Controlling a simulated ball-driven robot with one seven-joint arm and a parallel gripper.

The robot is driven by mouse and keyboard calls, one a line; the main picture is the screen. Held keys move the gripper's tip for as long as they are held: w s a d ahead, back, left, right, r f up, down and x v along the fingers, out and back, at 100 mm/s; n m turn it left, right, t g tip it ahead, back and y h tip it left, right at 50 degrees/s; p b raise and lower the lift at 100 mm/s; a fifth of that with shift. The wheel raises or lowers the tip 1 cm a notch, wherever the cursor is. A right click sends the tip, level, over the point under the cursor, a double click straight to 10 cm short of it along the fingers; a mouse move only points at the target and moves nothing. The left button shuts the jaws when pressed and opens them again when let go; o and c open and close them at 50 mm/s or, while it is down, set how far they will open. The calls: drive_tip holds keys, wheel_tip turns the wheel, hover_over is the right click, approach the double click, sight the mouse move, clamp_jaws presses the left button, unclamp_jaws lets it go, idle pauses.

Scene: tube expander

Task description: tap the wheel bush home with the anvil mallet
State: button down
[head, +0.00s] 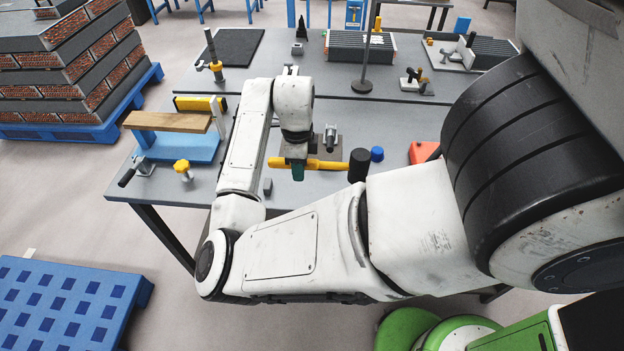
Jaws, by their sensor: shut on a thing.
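The mallet has a yellow handle (325,164) lying left to right and a black cylindrical head (359,165) at its right end. My gripper (298,170), with teal fingers, points down and is shut on the handle left of the head. The mallet is over the near part of the grey bench; I cannot tell how high it is held. Behind the handle, a grey plate carries a small dark metal fitting (331,137). My arm and the mallet cover part of this area. I cannot make out the wheel bush for sure.
A blue cylinder (377,154) and an orange-red block (423,152) stand right of the mallet head. A blue fixture (180,147) with a wooden board is at left. A small grey block (267,186) sits near the front edge. A thin pole on a round base (362,86) stands behind.

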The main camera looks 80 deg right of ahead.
drive_tip(key=s+a+r, duration=0.5)
drive_tip(key=s+r, duration=0.4)
drive_tip(key=shift+s+a+p, duration=0.25)
drive_tip(key=shift+a+p, duration=0.15)
drive_tip(key=shift+p, duration=0.05)
idle(0.9)
idle(0.5)
